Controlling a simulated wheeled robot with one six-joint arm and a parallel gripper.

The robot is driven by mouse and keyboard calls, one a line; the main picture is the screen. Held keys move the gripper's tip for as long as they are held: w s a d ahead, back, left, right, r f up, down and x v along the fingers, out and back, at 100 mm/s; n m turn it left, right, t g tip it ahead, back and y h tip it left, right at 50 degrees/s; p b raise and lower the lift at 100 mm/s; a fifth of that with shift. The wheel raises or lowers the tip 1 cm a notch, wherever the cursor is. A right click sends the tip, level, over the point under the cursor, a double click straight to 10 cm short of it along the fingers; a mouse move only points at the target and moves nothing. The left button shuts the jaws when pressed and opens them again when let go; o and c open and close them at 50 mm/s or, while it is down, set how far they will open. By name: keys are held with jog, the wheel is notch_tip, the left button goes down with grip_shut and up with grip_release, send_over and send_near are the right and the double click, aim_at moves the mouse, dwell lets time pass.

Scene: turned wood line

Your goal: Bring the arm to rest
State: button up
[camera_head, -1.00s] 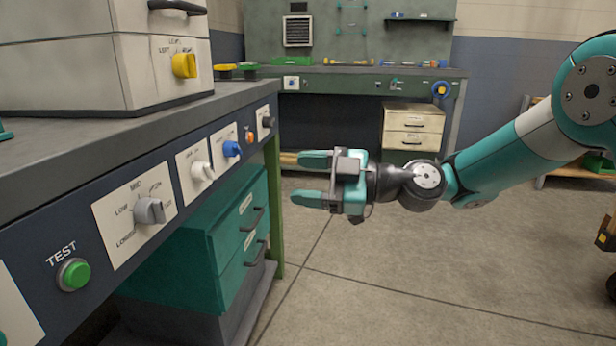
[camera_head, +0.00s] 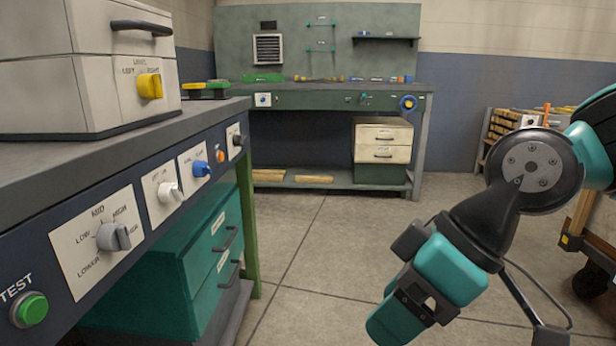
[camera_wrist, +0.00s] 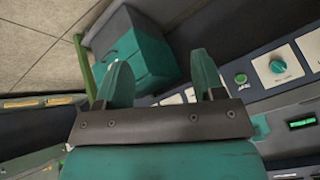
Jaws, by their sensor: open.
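My gripper (camera_head: 396,322) is at the lower right in the head view, folded down close to my body and tilted toward the floor. It holds nothing. In the wrist view its two teal fingers (camera_wrist: 162,82) stand apart with a clear gap between them. The front panel of the workbench (camera_head: 140,205) lies to the left of my gripper, apart from it. The panel carries a grey selector knob (camera_head: 114,236), a white knob (camera_head: 169,192), a blue knob (camera_head: 201,169) and a green TEST button (camera_head: 30,309).
A teal drawer unit (camera_head: 205,265) stands under the near bench. A cream machine housing (camera_head: 95,75) with a yellow switch (camera_head: 150,86) sits on top. A green bench (camera_head: 330,100) stands at the back. A cart (camera_head: 590,240) is at the right. Open floor (camera_head: 320,250) lies between.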

jog(key=s+d+m+h+p, duration=0.2)
jog(key=s+d+m, duration=0.2)
jog(key=s+d, duration=0.2)
notch_tip(320, 180, up, 36)
jog(key=p, duration=3.6)
